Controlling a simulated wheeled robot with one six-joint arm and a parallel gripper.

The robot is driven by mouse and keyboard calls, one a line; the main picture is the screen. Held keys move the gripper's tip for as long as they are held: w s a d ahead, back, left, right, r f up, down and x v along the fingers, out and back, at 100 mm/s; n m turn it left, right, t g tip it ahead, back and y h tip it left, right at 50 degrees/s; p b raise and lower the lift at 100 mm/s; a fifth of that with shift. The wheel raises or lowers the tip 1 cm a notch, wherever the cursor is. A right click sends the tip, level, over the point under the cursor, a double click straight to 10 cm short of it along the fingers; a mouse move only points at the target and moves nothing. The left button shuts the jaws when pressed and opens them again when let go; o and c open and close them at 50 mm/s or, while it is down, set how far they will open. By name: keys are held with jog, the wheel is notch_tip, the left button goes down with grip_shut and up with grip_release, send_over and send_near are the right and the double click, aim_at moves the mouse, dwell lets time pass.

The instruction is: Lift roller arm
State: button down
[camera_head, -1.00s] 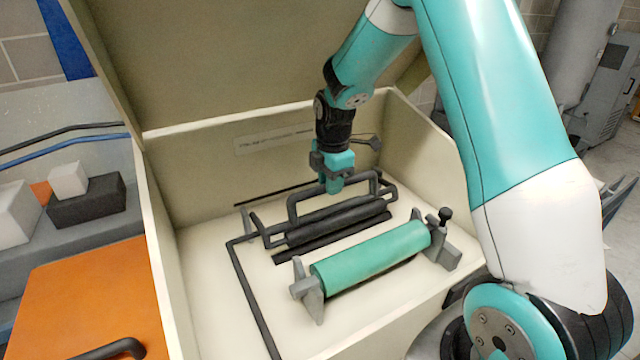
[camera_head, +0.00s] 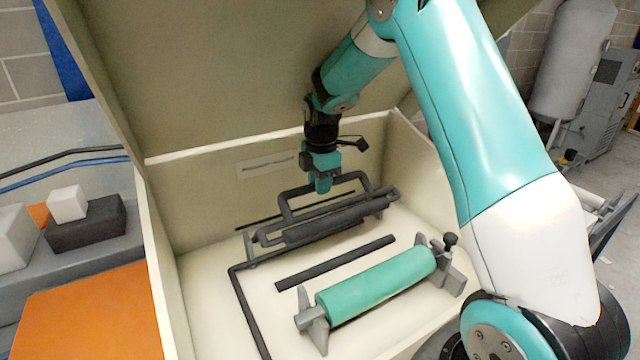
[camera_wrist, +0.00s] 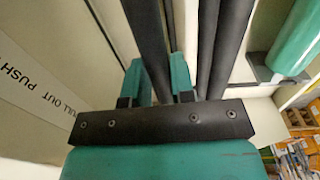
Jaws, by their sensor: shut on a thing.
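The roller arm (camera_head: 340,222) is a dark grey frame with a raised handle bar and long parallel bars, inside the open cream box. My gripper (camera_head: 323,184) is above it, shut on its upper handle bar. In the wrist view my teal fingers (camera_wrist: 160,82) stand on both sides of a dark bar (camera_wrist: 148,45). The roller arm is raised, with a gap between it and a dark strip (camera_head: 335,263) on the box floor. A teal roller (camera_head: 375,283) rests on grey brackets in front of it.
The cream box (camera_head: 160,270) has walls around the work and a raised lid behind. A dark bent rod (camera_head: 243,300) lies along the box floor at left. An orange surface (camera_head: 85,310) and a dark block with a white cube (camera_head: 67,203) are outside at left.

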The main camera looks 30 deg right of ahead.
jog(key=shift+a+f, duration=0.1)
jog(key=shift+f, duration=0.05)
jog(key=c, duration=1)
grip_release()
jog(key=shift+o, duration=0.2)
